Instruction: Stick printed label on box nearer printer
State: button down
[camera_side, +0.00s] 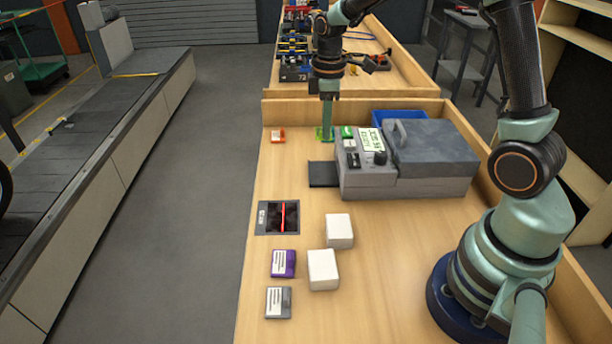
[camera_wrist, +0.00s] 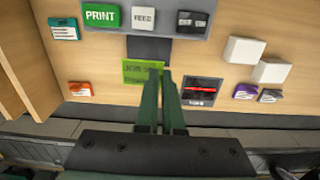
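My gripper (camera_side: 326,128) is shut on a lime-green label (camera_wrist: 139,74) with dark print. In the wrist view my fingertips (camera_wrist: 161,76) pinch its right edge, and it seems to hang above the table. In the side view only bits of the label show around my fingers. The printer (camera_side: 432,151) stands just right of my gripper, its dark output tray (camera_side: 322,173) empty where visible. Two white boxes stand nearer the front: the one nearer the printer (camera_side: 339,231) is behind and slightly right of the other (camera_side: 323,270). Both boxes also show at right in the wrist view.
A black scanner window (camera_side: 271,218) with a red line lies left of the boxes. Purple (camera_side: 283,263), grey (camera_side: 279,303) and orange (camera_side: 278,136) cards lie along the left side. A teal-edged card (camera_wrist: 63,28) lies near the PRINT button. A slat conveyor (camera_side: 90,160) runs at left.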

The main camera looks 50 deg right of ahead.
notch_tip(320, 180, up, 7)
jog(key=shift+r, duration=0.45)
send_near(343, 235)
jog(key=shift+f, duration=2.8)
jog(key=shift+f, duration=0.5)
dwell(1.0)
